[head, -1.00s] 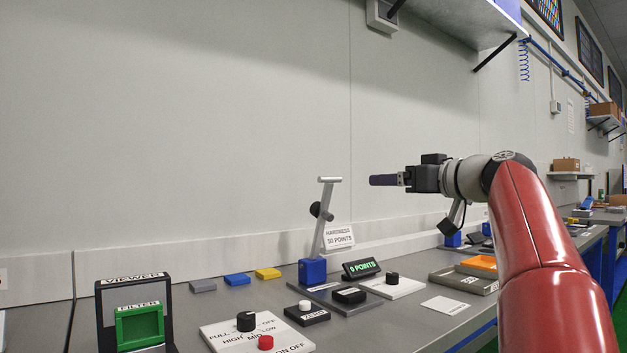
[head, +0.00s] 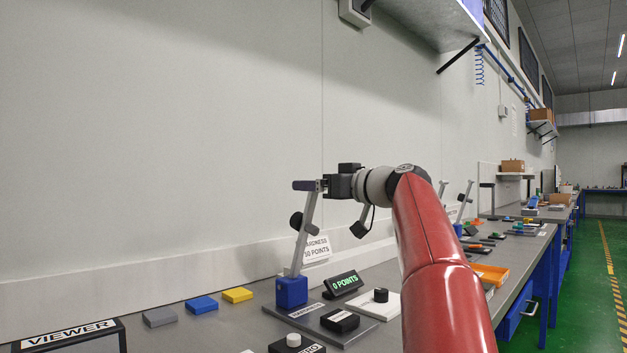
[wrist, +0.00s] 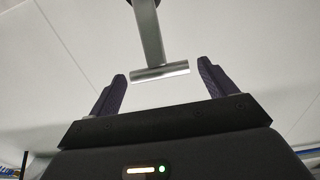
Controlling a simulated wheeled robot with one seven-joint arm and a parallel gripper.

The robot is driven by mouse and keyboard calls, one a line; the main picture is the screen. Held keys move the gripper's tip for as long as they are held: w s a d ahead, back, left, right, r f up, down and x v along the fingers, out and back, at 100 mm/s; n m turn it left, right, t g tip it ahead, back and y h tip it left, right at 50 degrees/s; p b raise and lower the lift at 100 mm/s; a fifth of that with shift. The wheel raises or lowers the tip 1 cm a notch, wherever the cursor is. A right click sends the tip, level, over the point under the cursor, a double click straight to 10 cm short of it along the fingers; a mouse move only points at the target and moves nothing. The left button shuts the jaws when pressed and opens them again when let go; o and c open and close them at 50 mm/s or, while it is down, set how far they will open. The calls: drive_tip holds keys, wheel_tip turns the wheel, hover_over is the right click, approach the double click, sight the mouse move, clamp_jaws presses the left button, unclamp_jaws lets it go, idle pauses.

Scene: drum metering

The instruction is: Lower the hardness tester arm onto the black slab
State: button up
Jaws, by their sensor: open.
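The hardness tester arm (head: 302,238) is a grey bar with a dark round weight, rising upright with a slight tilt from a blue base block (head: 291,291). Its metal cross handle (wrist: 160,72) shows in the wrist view between my fingers, with space on both sides. My gripper (head: 306,185) is open at the top of the bar and covers the handle in the head view; in the wrist view its two dark fingers (wrist: 160,88) stand apart. The black slab (head: 340,320) lies on the grey plate in front of the blue base.
A display (head: 343,283) reading 0 POINTS stands behind the slab. A white plate with a black knob (head: 381,295) is to the right. Grey, blue and yellow blocks (head: 202,304) lie to the left. A shelf (head: 425,22) hangs above on the wall.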

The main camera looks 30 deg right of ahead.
drive_tip(key=shift+x, duration=0.95)
drive_tip(key=c, duration=1.4)
